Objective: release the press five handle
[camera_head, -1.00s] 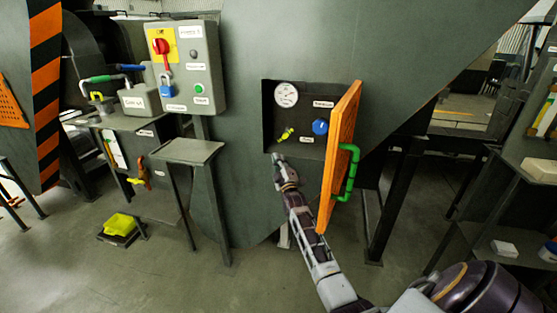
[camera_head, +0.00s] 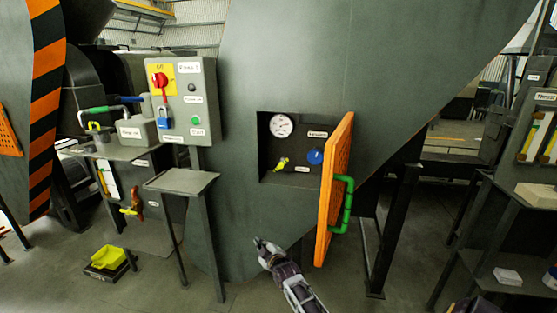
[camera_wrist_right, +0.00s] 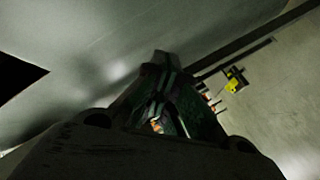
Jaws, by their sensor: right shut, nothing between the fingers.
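A dark recess in the grey press wall holds a small yellow-green handle (camera_head: 281,164), a white round gauge (camera_head: 281,125) and a blue knob (camera_head: 316,156). Small labels sit beside them, too small to read. The recess's orange door (camera_head: 333,195) stands open on its right side, with a green bar handle (camera_head: 343,205) on its outer face. My right gripper (camera_head: 259,242) is below the recess, in front of the grey wall, apart from the handles. In the right wrist view its fingers (camera_wrist_right: 163,62) are together and empty. My left gripper is not in view.
A grey control box (camera_head: 182,102) with a red switch and blue padlock stands left, above a small grey stand (camera_head: 181,182). A yellow tray (camera_head: 109,258) lies on the floor. Shelving (camera_head: 510,230) stands right. The space before the recess is clear.

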